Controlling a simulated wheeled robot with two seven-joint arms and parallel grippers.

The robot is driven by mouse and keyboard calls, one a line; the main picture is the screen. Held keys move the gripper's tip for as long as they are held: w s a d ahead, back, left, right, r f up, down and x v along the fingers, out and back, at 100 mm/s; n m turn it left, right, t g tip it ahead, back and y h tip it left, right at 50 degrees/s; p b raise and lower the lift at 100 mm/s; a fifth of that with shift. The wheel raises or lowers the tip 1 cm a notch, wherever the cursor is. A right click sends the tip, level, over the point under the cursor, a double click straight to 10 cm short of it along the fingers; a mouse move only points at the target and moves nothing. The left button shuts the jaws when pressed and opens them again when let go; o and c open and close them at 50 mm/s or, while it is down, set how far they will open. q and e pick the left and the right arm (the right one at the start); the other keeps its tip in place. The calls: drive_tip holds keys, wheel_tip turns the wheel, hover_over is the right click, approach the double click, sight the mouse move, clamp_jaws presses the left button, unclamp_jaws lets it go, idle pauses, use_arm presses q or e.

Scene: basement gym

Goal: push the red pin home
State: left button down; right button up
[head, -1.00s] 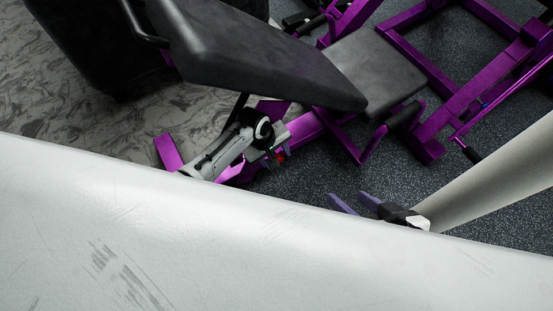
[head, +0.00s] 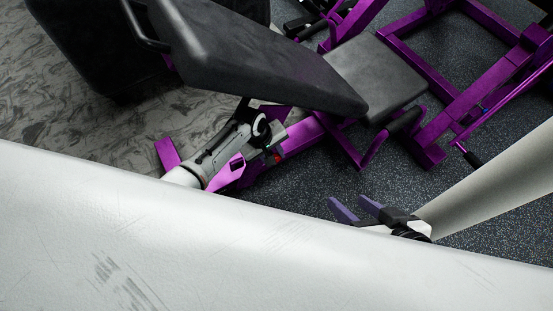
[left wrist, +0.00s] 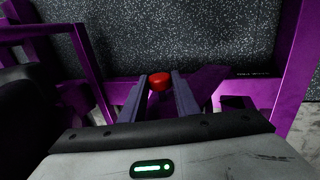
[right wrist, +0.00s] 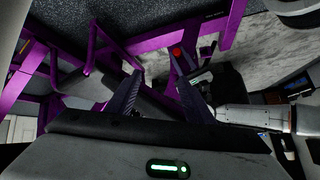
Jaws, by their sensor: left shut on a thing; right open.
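The red pin (left wrist: 159,81) shows its rounded red end between the fingertips of my left gripper (left wrist: 161,88) in the left wrist view. The gripper is shut on it, against the purple frame of the bench. In the head view the red pin (head: 279,153) is a small spot at the tip of my left arm, below the black pad. How deep the pin sits is hidden. The right wrist view also shows the red pin (right wrist: 177,52), beyond the fingers. My right gripper (head: 350,203) is open and empty, to the right of the pin.
A black padded bench (head: 255,60) overhangs my left arm. Its seat (head: 375,75) and purple frame bars (head: 450,115) stand to the right. Speckled floor (head: 300,190) lies open between the grippers.

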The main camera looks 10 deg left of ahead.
use_arm(q)
drive_tip(key=c, duration=1.3)
unclamp_jaws()
drive_tip(key=shift+w+a, duration=0.2)
drive_tip(key=shift+c, duration=0.2)
drive_tip(key=shift+s+r, duration=0.1)
drive_tip(key=p+v, duration=0.5)
drive_tip(key=v, duration=0.1)
drive_tip(key=s+a+f+p, duration=0.1)
drive_tip(key=s+a+p, duration=0.2)
drive_tip(key=s+a, duration=0.5)
drive_tip(key=shift+s, duration=0.2)
use_arm(e)
drive_tip(key=d+r, duration=0.1)
drive_tip(key=s+d+r+m+t+h, duration=0.1)
drive_tip(key=d, duration=0.1)
drive_tip(key=d+r+t, duration=0.1)
drive_tip(key=shift+s+d+m+h, duration=0.3)
drive_tip(key=shift+s+m+h, duration=0.1)
use_arm(q)
drive_tip(key=shift+a+f, duration=0.1)
